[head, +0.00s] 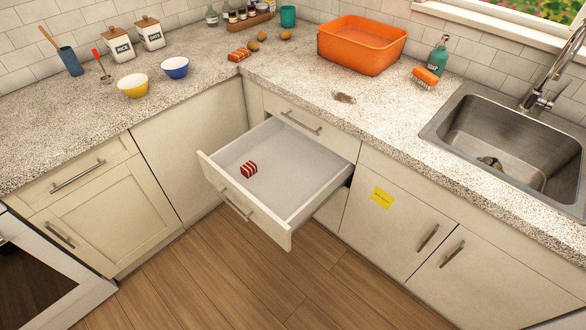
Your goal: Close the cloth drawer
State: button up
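An open drawer (290,170) juts out of the cabinet near the inner corner of the counter. Its cream front panel (219,190) carries a metal bar handle (236,206). One folded red-and-white striped cloth (249,169) lies inside on the pale drawer floor, towards the front left. A shut drawer with its own handle (301,122) sits just above the open one. My gripper is not in the head view, so its state and place are hidden.
Wood floor (290,285) in front of the drawer is clear. A lower cabinet with a yellow note (382,197) stands to the right, under the sink (510,150). An oven (45,275) is at lower left. An orange basin (361,45) stands on the counter.

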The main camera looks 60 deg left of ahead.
aim_at(297, 175)
jog(key=u, duration=1.85)
